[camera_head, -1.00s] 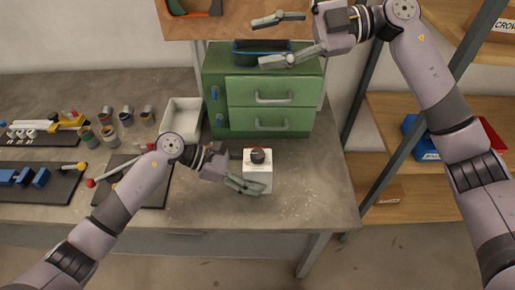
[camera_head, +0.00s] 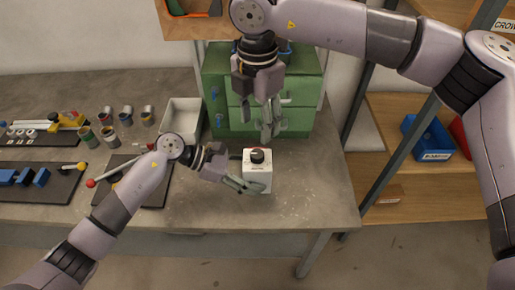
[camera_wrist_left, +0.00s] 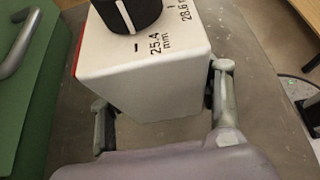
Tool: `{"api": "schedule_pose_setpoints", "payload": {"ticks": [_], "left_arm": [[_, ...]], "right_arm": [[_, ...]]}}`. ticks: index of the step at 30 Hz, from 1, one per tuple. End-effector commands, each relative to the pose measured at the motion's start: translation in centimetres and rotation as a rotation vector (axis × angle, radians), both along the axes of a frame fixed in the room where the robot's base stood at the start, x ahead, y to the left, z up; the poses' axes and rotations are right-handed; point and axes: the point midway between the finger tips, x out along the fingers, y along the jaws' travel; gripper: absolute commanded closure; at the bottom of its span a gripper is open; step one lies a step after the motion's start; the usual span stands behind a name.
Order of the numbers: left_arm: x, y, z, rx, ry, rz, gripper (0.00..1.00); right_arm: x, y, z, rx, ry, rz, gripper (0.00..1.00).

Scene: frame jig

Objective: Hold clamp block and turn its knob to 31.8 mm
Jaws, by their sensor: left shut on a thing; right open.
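The clamp block (camera_head: 257,176) is a white box standing on the grey workbench, with a black knob (camera_head: 257,156) on top. My left gripper (camera_head: 250,186) is shut on the block low at its sides. In the left wrist view the fingers flank the white block (camera_wrist_left: 150,82), and the knob (camera_wrist_left: 128,12) is cut off by the top edge. The marks "25.4 mm" and "28.6" show beside the knob. My right gripper (camera_head: 269,137) is open and empty, pointing down, behind and slightly above the knob.
A green drawer cabinet (camera_head: 240,118) stands close behind the block. A white bin (camera_head: 181,117) stands left of the cabinet, with several small cans (camera_head: 107,136) further left. The bench (camera_head: 310,195) is clear to the right of the block.

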Motion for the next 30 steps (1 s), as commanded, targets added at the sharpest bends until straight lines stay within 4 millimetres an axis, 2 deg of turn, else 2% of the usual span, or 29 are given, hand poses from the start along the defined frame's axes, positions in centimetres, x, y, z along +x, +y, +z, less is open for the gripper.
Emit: {"api": "schedule_pose_setpoints", "payload": {"ticks": [3, 9, 15, 27, 30], "left_arm": [[-0.1, 0.0, -0.2, 0.002, 0.002, -0.002, 0.70], [-0.1, 0.0, -0.1, 0.002, 0.003, -0.003, 0.70], [-0.1, 0.0, -0.2, 0.002, 0.003, -0.003, 0.70], [-0.1, -0.1, -0.2, 0.002, 0.003, -0.003, 0.70], [-0.1, -0.1, -0.2, 0.002, 0.003, -0.003, 0.70]], "right_arm": [[-0.1, 0.0, -2.6, 0.000, 0.006, 0.002, 0.52], [-0.1, 0.0, -6.5, 0.001, 0.005, 0.002, 0.52], [-0.1, 0.0, -8.9, 0.003, 0.004, 0.002, 0.52], [-0.1, 0.0, -9.6, 0.004, 0.002, 0.003, 0.52], [-0.1, 0.0, -9.6, 0.004, 0.002, 0.003, 0.59]]}}
